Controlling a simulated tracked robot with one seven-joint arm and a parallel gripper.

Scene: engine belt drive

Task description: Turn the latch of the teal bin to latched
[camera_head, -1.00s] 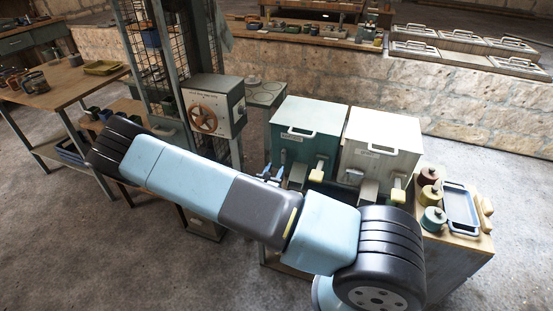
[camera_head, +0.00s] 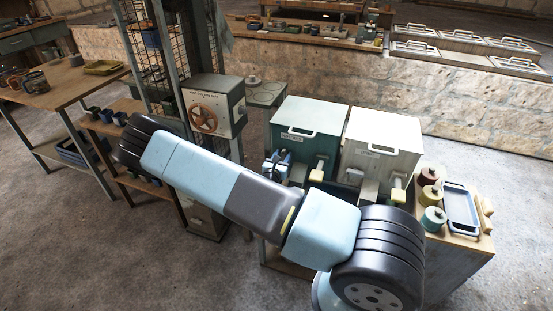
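The teal bin (camera_head: 305,112) stands right of centre, with a pale handle on its lid. Its latch shows on the front at the right, with a pale yellow grip (camera_head: 316,175) at the lower end. My gripper (camera_head: 277,160), with blue finger parts, is in front of the teal bin's left side, left of the latch and apart from it in the picture. It is small and partly behind my arm, so its opening is unclear. Nothing shows held in it. My arm covers the area below the bin.
A cream bin (camera_head: 382,135) with a similar yellow-gripped latch (camera_head: 398,196) stands close on the right. Farther right, several lidded pots and a blue-grey tray (camera_head: 460,207) sit on a cabinet. A box with a wheel (camera_head: 204,119) stands to the left.

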